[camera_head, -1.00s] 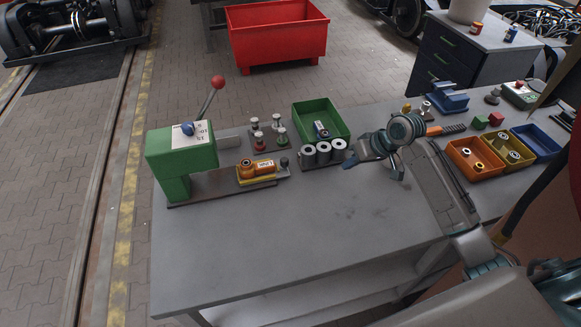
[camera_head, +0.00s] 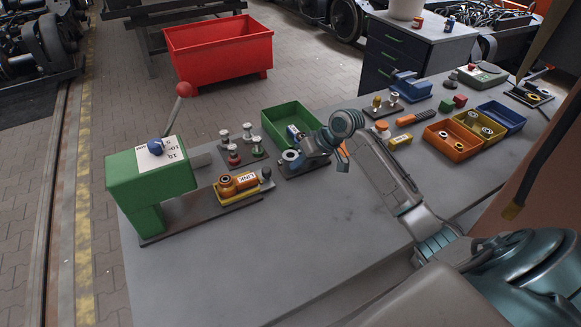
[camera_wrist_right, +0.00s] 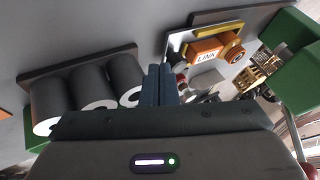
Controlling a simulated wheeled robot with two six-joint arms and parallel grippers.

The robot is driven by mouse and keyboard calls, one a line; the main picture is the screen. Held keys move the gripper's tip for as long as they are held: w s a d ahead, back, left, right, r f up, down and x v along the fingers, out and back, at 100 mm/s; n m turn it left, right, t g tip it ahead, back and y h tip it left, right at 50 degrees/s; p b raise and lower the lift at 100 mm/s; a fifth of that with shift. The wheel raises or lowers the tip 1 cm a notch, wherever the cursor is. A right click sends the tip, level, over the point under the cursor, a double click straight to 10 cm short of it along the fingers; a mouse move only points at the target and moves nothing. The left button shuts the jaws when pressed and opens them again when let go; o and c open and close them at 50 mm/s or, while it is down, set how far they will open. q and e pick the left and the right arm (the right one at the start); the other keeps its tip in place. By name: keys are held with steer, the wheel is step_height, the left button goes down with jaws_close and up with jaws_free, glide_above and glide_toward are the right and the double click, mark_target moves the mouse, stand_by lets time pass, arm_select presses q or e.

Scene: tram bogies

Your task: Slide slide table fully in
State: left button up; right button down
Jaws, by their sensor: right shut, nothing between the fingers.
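The slide table (camera_head: 238,199) is a yellow plate on the dark base (camera_head: 190,216) of the green press (camera_head: 150,180). It sits toward the base's right end, outside the press head. An orange part labelled LINK (camera_head: 243,182) lies on it, and a dark round knob (camera_head: 265,173) stands at its right end. In the right wrist view the slide table (camera_wrist_right: 206,34) is beyond and right of my fingers. My right gripper (camera_head: 290,168) is shut and empty, just right of the knob and apart from the slide table. In the wrist view its fingertips (camera_wrist_right: 160,72) are together. My left gripper is not in view.
Several metal studs (camera_head: 233,155) stand behind the base. A green bin (camera_head: 282,120) is behind my right gripper. Dark rollers (camera_wrist_right: 88,92) on a rack are beside the fingers in the wrist view. The front of the bench (camera_head: 310,240) is clear.

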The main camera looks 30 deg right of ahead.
steer(key=p+x, duration=0.2)
steer(key=x, duration=0.5)
steer(key=shift+w+a+f, duration=0.15)
steer(key=shift+a+f, duration=0.05)
steer(key=shift+f, duration=0.3)
